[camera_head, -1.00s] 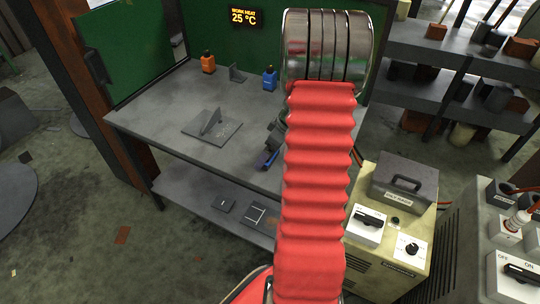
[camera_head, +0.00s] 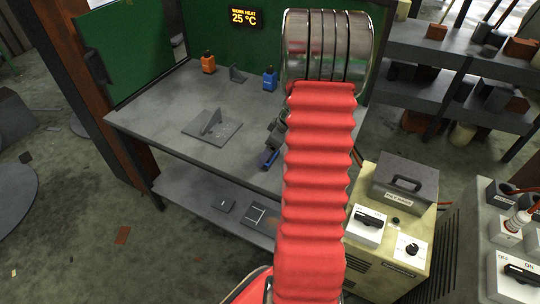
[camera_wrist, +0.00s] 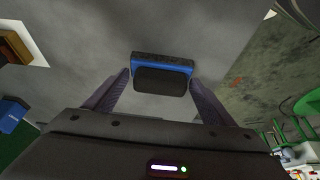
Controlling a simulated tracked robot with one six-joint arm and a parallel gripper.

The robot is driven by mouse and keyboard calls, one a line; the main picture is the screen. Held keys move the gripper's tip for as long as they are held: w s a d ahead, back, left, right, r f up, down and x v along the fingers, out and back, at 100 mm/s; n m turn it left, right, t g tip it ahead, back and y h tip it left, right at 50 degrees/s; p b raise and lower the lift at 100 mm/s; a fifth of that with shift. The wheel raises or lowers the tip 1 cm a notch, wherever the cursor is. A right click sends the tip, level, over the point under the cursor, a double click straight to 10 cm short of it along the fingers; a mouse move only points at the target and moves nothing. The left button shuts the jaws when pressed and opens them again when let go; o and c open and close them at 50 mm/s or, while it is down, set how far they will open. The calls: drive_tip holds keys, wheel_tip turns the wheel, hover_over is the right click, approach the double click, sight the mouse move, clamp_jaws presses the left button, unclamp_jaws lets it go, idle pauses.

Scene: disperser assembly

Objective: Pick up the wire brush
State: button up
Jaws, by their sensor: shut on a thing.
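The wire brush, which I take to be the blue and dark block (camera_wrist: 162,65), sits between the two fingers of my gripper (camera_wrist: 160,90) in the wrist view. The fingers are shut on it. In the head view its blue part (camera_head: 268,159) shows by the front edge of the grey workbench (camera_head: 150,125), just below my gripper (camera_head: 274,145). My red arm covers much of that area. Bristles are not clear in either view. I cannot tell whether the brush touches the bench top.
A grey bracket on a plate (camera_head: 213,127) lies mid-bench. An orange bottle (camera_head: 208,63), a small angle piece (camera_head: 237,73) and a blue bottle (camera_head: 269,79) stand at the back. A yellowish machine (camera_head: 390,240) stands right of the bench. The bench's left part is clear.

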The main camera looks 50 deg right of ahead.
wheel_tip(320, 180, up, 10)
drive_tip(key=shift+r, duration=0.1)
idle(0.6)
idle(0.4)
